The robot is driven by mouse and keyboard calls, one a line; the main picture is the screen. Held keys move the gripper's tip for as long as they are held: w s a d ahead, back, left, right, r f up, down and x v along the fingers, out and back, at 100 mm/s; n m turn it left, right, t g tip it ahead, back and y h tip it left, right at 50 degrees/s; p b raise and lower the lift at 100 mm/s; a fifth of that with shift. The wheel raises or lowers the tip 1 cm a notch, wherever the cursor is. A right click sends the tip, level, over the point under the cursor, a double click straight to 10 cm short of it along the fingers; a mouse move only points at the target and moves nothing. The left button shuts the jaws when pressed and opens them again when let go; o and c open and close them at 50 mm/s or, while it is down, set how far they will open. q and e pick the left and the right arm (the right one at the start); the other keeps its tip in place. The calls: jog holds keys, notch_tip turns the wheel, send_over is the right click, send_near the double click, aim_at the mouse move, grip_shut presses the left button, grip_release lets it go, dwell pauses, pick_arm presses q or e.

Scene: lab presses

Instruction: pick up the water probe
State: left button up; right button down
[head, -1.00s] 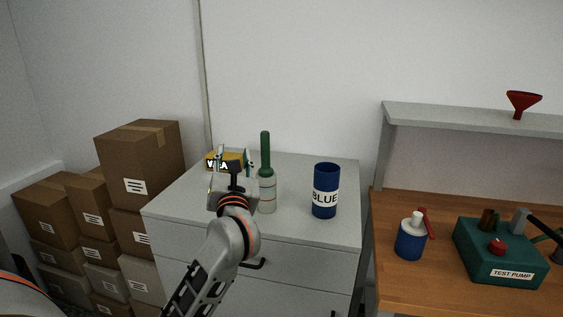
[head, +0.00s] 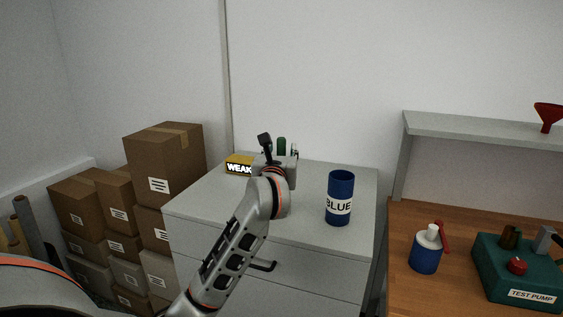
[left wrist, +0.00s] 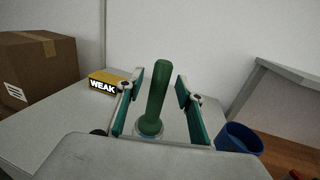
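The water probe, as I take it, is the dark green rod-like handle (left wrist: 156,92) with a clear round base, upright on the grey cabinet. In the head view only its green top (head: 281,145) shows; my left gripper hides the rest. My left gripper (left wrist: 160,88) is open, with one teal finger on each side of the green handle. In the left wrist view gaps show between the handle and both fingers, so it is not gripped. My right gripper is not in view.
Cardboard boxes (head: 162,165) are stacked at left. A wooden bench (head: 440,215) holds a green test pump (head: 515,270).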

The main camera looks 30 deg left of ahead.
pick_arm(q)
jog(key=shift+w+a, duration=0.3)
jog(key=shift+w, duration=0.15)
grip_shut()
